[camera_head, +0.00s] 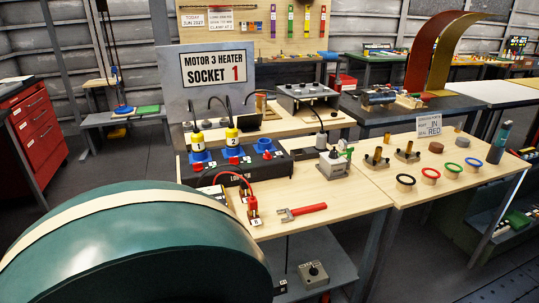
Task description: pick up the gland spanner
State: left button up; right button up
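The likely gland spanner (303,211) lies flat on the light wooden bench top (345,205) near its front edge. It has a red handle pointing right and a grey open-jawed head at the left. Nothing touches it that I can see. Neither of my grippers shows in the head view, so their positions and what they hold cannot be seen.
A red-leaded connector (252,203) stands left of the spanner. Behind are a black socket box (238,165) and a grey clamp-like device (334,163). Coloured rings (430,174) stand on the right bench. A large green curved form (130,250) blocks the lower left.

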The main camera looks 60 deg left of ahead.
aim_at(291, 214)
jog(key=k+u, duration=0.1)
jog(key=u, duration=1.5)
